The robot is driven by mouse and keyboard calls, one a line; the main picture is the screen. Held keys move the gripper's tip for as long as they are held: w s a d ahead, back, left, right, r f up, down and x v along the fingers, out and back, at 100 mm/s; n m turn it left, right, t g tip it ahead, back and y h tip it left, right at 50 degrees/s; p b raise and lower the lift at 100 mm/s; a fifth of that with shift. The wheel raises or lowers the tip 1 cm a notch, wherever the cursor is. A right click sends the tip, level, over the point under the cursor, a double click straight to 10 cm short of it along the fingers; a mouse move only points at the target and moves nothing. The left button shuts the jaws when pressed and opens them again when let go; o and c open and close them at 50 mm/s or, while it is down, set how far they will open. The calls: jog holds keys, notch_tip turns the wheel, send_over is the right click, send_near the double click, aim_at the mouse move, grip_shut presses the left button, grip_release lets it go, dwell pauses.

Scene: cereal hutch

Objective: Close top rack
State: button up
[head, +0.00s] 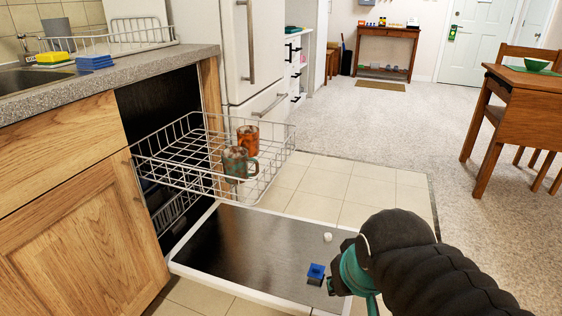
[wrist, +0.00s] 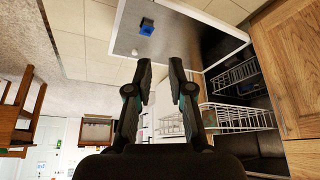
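The top rack (head: 170,172) is a silver wire basket pulled out of the dishwasher, hanging above its open door (head: 240,245). An orange mug (head: 247,139) and a dark green mug (head: 235,162) stand in its outer end. The rack also shows in the wrist view (wrist: 240,122), right of my fingers, partly hidden by them. My gripper (wrist: 161,72) is open with nothing between its fingers. In the head view it is low, right of the door and apart from the rack; its fingertips are hard to make out there.
A lower rack (head: 176,212) sits inside the dishwasher. The lowered door bears a blue piece (head: 316,274) and a small white piece (head: 327,237). The counter (head: 150,68) runs above; a fridge (head: 235,50) stands behind. Tiled floor (head: 380,195) right of the rack is clear.

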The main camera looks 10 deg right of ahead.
jog(key=w+d+f+m+g+p, duration=0.1)
jog(key=w+d+f+g, duration=0.1)
jog(key=d, duration=0.1)
jog(key=shift+w+f+m, duration=0.35)
jog(key=shift+w+m, duration=0.05)
grip_shut()
jog(key=m+t+y+p, duration=0.4)
jog(key=m+t+y, duration=0.2)
jog(key=m+y, duration=1.3)
send_near(268, 164)
jog(key=w+a+m+h, duration=0.1)
jog(key=a, duration=0.1)
jog(key=a+r+m+h, duration=0.1)
jog(key=a, duration=0.1)
jog(key=w+a+r+h+p, duration=0.1)
jog(key=a, duration=0.1)
jog(key=shift+w+a+r+m, duration=0.2)
jog(key=shift+w+r+m, duration=0.05)
jog(key=shift+w+m, duration=0.15)
jog(key=shift+w, duration=0.15)
